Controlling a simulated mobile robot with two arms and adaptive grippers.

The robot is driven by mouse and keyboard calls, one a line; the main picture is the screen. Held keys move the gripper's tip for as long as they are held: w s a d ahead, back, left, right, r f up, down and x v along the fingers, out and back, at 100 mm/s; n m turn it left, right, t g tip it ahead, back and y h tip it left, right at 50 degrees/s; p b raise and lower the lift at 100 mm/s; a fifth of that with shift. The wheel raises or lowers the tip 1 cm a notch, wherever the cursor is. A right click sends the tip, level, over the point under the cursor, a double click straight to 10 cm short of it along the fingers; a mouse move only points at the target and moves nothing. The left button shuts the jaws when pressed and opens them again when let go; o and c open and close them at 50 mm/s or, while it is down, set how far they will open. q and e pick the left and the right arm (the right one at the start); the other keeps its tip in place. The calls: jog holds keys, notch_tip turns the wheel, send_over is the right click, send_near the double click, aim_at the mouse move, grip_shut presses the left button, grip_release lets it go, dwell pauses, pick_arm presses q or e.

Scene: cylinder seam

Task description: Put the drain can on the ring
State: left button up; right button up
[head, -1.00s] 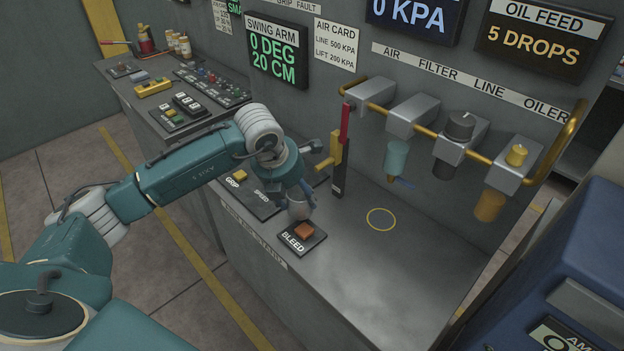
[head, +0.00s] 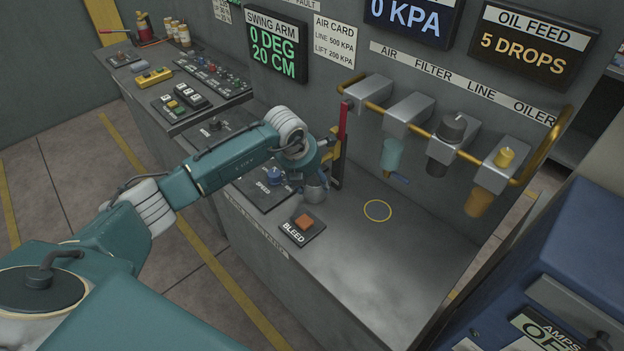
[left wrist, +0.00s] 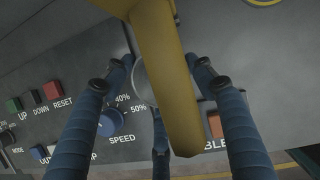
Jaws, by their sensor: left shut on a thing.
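The drain can (head: 316,190) is a small grey cylinder at my left gripper (head: 318,178), beside the yellow-handled red lever in the head view. My left gripper is shut on it. In the left wrist view the can's round grey rim (left wrist: 148,78) shows between the blue fingers, partly hidden by a yellow bar. I cannot tell whether the can is clear of the bench. The ring (head: 377,210) is a thin yellow circle on the bench, to the right of the can and apart from it. Nothing stands on it. My right gripper is not in view.
The red lever (head: 343,130) with its yellow part stands close behind my left gripper. The BLEED button (head: 303,223) is in front of the can, and the blue SPEED knob (head: 274,175) is to its left. A teal filter bowl (head: 391,155) hangs behind the ring.

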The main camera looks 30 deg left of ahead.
pick_arm(q)
jog(key=shift+f, duration=0.15)
jog(key=o, duration=1.2)
